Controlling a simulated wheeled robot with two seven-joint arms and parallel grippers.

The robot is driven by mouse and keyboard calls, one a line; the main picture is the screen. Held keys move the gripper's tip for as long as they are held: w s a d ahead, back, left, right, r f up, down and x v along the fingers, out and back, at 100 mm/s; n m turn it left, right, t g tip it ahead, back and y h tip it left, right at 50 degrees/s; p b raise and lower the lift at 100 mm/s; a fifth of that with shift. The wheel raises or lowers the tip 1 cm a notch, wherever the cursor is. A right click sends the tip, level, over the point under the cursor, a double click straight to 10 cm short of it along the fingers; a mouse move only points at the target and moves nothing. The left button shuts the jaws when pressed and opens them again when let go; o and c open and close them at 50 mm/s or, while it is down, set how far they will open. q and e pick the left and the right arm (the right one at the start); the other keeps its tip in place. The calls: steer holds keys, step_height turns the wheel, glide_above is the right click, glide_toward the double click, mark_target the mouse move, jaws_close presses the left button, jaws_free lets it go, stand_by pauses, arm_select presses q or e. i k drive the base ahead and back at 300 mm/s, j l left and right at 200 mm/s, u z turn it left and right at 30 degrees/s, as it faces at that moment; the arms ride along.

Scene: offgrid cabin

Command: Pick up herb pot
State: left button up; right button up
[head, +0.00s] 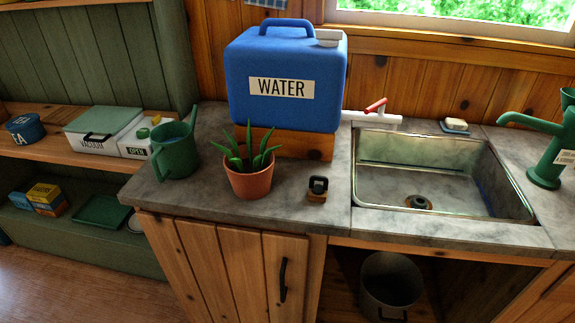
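The herb pot (248,182) is a terracotta pot with a green, pointed-leaf plant. It stands upright on the grey stone counter (185,193), near the front edge and in front of the blue water container. Nothing covers it in the head view. Neither of my grippers shows in this view.
A green watering can (174,153) stands close left of the pot. The blue water container (285,80) sits behind on a wooden block (308,145). A small dark object (317,187) lies to the right, before the sink (430,180). Shelves (90,148) are at left.

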mark_target(249, 168)
steer(key=j+z, duration=0.35)
steer(key=j, duration=0.3)
steer(key=j+z, duration=0.4)
steer(key=j, duration=0.3)
